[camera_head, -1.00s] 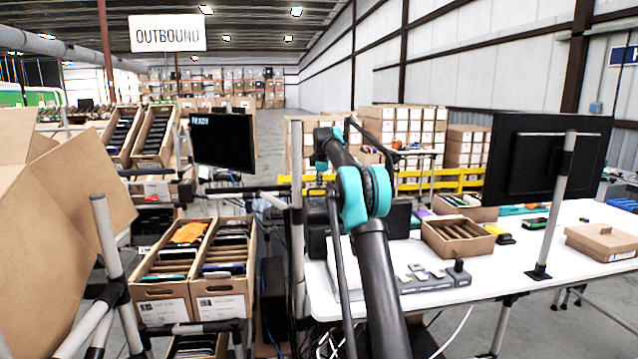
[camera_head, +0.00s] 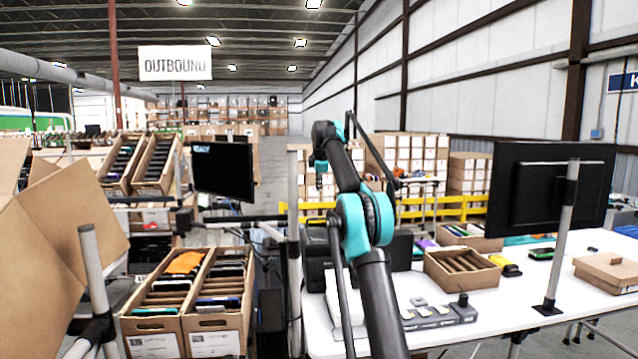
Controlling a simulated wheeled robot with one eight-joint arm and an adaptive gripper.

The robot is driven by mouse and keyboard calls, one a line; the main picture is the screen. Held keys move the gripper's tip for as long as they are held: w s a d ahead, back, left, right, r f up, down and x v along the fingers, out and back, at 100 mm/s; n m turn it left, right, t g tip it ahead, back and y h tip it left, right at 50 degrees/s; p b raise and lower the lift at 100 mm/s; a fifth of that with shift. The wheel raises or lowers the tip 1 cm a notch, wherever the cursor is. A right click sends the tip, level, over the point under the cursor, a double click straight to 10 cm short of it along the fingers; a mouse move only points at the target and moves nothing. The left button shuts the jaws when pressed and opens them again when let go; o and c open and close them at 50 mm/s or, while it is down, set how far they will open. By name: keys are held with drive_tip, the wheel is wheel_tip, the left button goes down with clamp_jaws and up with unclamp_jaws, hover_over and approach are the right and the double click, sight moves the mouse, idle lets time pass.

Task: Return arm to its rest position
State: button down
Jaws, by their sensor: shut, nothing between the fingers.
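My arm rises from the bottom of the head view. Its teal and dark elbow (camera_head: 367,222) stands in front of the white table's left end, and the forearm leans up and to the left. My gripper (camera_head: 319,184) hangs below the wrist at the forearm's far end, small in the picture. It is shut and I see nothing held. The fingertips are too small to make out well.
Cartons of thin packs (camera_head: 217,302) stand tilted at lower left, beside an open cardboard flap (camera_head: 75,225). A small screen (camera_head: 222,169) is left of my arm. The white table (camera_head: 495,318) at right bears a divided carton (camera_head: 462,268) and a big monitor (camera_head: 548,190).

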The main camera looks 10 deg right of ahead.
drive_tip(key=s+f+m, duration=0.6)
drive_tip(key=s+f, duration=0.6)
drive_tip(key=s, duration=0.8)
drive_tip(key=s+f+m+g, duration=0.1)
drive_tip(key=s+f+m, duration=0.5)
drive_tip(key=s+f, duration=0.7)
drive_tip(key=s+f+m+g, duration=0.1)
drive_tip(key=s+f+m, duration=0.5)
drive_tip(key=s, duration=2.3)
wheel_tip(320, 180, down, 7)
drive_tip(key=shift+s+d+f, duration=0.15)
drive_tip(key=shift+d+f, duration=0.05)
drive_tip(key=shift+d, duration=0.1)
